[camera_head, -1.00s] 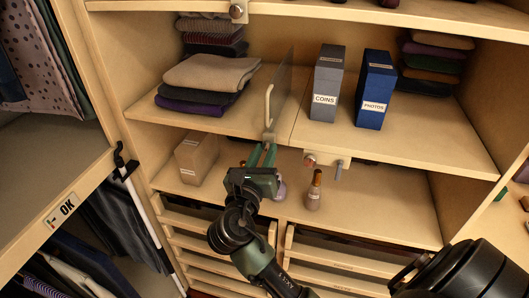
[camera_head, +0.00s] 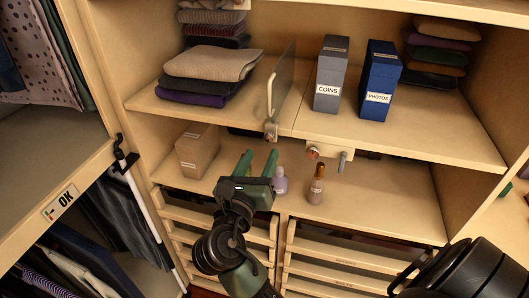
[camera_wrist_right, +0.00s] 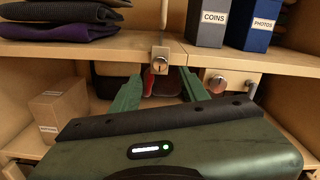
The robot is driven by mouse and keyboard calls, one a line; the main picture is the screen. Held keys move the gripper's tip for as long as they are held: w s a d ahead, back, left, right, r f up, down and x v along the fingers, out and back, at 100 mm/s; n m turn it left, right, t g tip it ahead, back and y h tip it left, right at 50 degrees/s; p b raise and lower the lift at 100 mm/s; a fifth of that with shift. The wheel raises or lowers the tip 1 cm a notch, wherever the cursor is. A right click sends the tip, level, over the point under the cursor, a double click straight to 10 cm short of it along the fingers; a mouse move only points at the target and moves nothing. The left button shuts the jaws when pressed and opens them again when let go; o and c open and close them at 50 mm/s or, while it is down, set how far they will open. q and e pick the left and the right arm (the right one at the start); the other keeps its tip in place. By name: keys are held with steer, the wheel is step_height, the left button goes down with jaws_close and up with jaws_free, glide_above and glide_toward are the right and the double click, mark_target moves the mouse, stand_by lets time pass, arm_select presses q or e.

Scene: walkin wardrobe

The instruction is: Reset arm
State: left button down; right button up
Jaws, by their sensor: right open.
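My right gripper (camera_head: 258,153) is in front of the middle shelf in the head view, its two green fingers spread apart and pointing into the shelf. Nothing shows held between them. In the right wrist view its open fingers (camera_wrist_right: 160,76) point toward the dim space under the upper shelf board, with a red object (camera_wrist_right: 149,81) visible between them, seemingly farther back. A small lilac bottle (camera_head: 280,182) stands just right of the gripper, and a brown bottle (camera_head: 316,186) stands farther right. My left gripper is not in view.
A cardboard box (camera_head: 197,150) stands on the shelf left of the gripper. Above are folded clothes (camera_head: 210,65), a grey COINS box (camera_head: 330,75) and a blue PHOTOS box (camera_head: 379,82). A lock (camera_head: 271,131) and knob (camera_head: 314,152) stick out at the board's edge. Drawers (camera_head: 345,262) lie below.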

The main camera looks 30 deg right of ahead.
steer(key=shift+v, duration=1.15)
